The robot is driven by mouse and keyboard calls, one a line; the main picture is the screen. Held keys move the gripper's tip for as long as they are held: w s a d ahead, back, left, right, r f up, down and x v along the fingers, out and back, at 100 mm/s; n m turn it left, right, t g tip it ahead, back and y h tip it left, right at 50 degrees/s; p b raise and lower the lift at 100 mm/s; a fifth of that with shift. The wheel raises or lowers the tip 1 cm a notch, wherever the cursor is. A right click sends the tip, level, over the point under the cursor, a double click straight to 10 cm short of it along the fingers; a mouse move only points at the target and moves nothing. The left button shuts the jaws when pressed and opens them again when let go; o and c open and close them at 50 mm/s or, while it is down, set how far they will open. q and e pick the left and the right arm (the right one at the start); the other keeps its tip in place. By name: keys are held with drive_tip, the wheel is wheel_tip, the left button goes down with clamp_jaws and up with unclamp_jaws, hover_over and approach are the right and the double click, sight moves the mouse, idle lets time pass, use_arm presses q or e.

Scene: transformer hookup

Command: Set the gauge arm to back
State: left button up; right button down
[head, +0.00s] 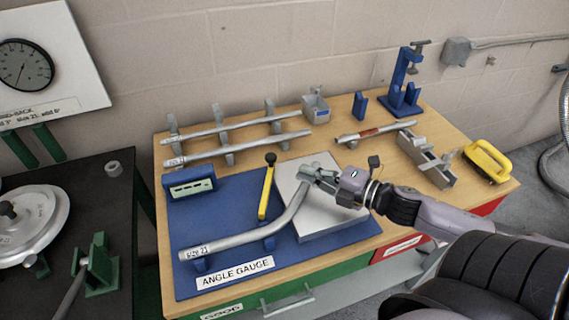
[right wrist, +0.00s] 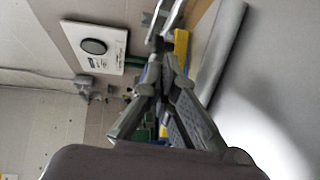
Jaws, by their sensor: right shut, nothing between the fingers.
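The angle gauge is a blue board (head: 235,203) labelled ANGLE GAUGE on the wooden bench. Its yellow gauge arm (head: 264,195), with a black knob on top, stands nearly upright in the picture. A bent grey pipe (head: 262,232) marked 21 rests on the board and runs up past the pale plate (head: 327,205). My right gripper (head: 308,174) is shut and empty above the plate, right of the yellow arm and close to the pipe's upper end. I cannot tell if it touches the pipe. In the right wrist view, yellow (right wrist: 181,48) shows beyond the shut fingers (right wrist: 163,62). My left gripper is out of view.
Straight pipes (head: 235,145) lie on a rack behind the board. A blue clamp stand (head: 405,85), a grey vise (head: 427,160) and a yellow-handled tool (head: 487,160) are at the right. A dark table (head: 120,210) stands at the left.

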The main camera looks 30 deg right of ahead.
sight(274, 161)
drive_tip(key=x, duration=0.5)
drive_tip(key=shift+w, duration=0.25)
drive_tip(key=shift+x, duration=0.8)
drive_tip(key=shift+w+a+n+g+y, duration=0.4)
drive_tip(key=shift+w+n+y, duration=0.2)
drive_tip(key=shift+y, duration=0.1)
drive_tip(key=shift+s, duration=0.15)
